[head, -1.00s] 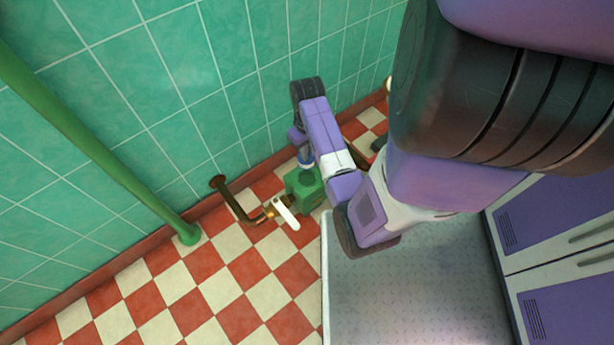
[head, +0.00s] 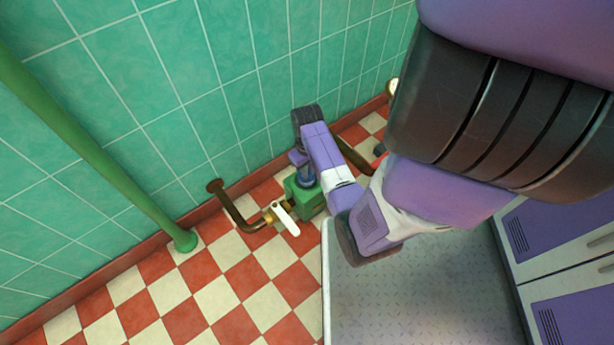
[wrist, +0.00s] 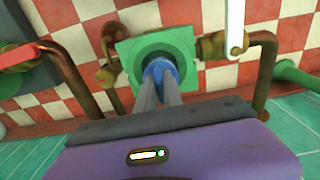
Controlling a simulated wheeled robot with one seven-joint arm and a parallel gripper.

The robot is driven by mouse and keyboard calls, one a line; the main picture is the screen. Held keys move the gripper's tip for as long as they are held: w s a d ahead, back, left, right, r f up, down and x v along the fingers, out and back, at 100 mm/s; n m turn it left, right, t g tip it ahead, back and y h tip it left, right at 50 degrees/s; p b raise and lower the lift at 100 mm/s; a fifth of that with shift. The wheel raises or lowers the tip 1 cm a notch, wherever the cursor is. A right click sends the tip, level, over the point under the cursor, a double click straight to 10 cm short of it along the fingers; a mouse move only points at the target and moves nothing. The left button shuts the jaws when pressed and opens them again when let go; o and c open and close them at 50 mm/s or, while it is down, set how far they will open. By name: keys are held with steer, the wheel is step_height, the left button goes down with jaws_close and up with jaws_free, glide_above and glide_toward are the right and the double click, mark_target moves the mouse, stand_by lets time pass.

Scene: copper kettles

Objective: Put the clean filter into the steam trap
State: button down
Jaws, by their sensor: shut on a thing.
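The steam trap is a green box (head: 312,202) on the floor by the tiled wall, joined to brown pipes. In the wrist view, the steam trap (wrist: 128,52) has a round dark opening in its top. My gripper (wrist: 162,82) is shut on a blue piece (wrist: 157,66), which looks like the filter, at that opening. In the head view, my gripper (head: 305,170) points down over the trap with the blue piece (head: 306,181) at its top. The fingers hide much of the piece, and I cannot tell how deep it sits.
A valve with a white lever (head: 284,218) sits left of the trap; its lever also shows in the wrist view (wrist: 235,28). A red handle (wrist: 17,56) is on the other side. A green pipe (head: 110,170) rises by the wall. Checkered floor (head: 205,290) is clear at front left.

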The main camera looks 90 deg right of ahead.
steer(key=c, duration=1.5)
jaws_free()
steer(key=f, duration=0.1)
steer(key=a+f, duration=0.1)
steer(key=f, duration=0.1)
steer(key=shift+w, duration=0.15)
steer(key=shift+d+r, duration=0.1)
steer(key=shift+r, duration=0.35)
steer(key=r+p, duration=0.2)
steer(key=r, duration=0.1)
steer(key=r+p, duration=0.2)
steer(key=r, duration=0.2)
steer(key=r+p, duration=0.1)
steer(key=r, duration=0.3)
steer(key=shift+s+d+r+p, duration=0.2)
steer(key=shift+d+r+p, duration=0.05)
steer(key=shift+d+p, duration=0.15)
steer(key=shift+a, duration=0.1)
